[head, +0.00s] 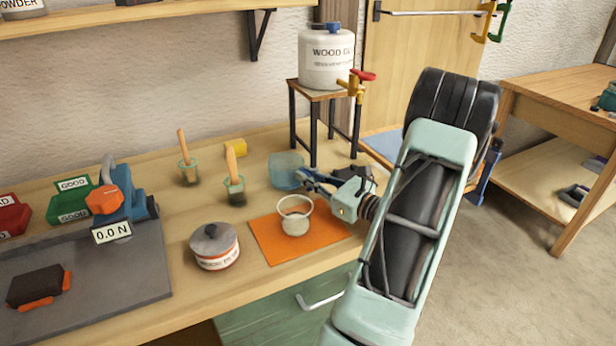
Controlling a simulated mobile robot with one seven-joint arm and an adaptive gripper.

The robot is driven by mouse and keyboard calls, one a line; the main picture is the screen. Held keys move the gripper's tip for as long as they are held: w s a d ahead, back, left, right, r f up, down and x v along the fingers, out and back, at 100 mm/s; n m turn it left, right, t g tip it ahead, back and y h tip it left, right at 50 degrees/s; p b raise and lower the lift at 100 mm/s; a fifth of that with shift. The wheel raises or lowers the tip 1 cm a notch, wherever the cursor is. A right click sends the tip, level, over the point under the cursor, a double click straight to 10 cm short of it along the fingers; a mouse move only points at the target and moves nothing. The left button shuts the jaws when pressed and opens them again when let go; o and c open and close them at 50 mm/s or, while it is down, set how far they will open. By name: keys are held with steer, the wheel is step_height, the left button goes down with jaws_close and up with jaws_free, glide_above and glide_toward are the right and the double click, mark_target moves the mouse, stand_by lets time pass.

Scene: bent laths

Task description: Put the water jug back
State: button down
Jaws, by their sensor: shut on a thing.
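The water jug, a translucent pale blue vessel (285,168), is near the back of the workbench, left of the stand's legs. My gripper (306,180) reaches in from the right, its dark blue fingers against the jug's right side. It is shut on the jug; the exact grip is small and hard to make out. The jug looks roughly upright. I cannot tell whether its base touches the bench.
A lidded pot (214,247) and two brush jars (235,191) are to the left. A small stand (318,94) bears the wood glue container (327,62) with a tap.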

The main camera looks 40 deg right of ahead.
steer(key=c, duration=2.5)
jaws_free()
steer(key=shift+f, duration=0.1)
steer(key=o, duration=0.5)
steer(key=shift+r, duration=0.25)
steer(key=s, duration=1.2)
steer(key=shift+d, duration=0.4)
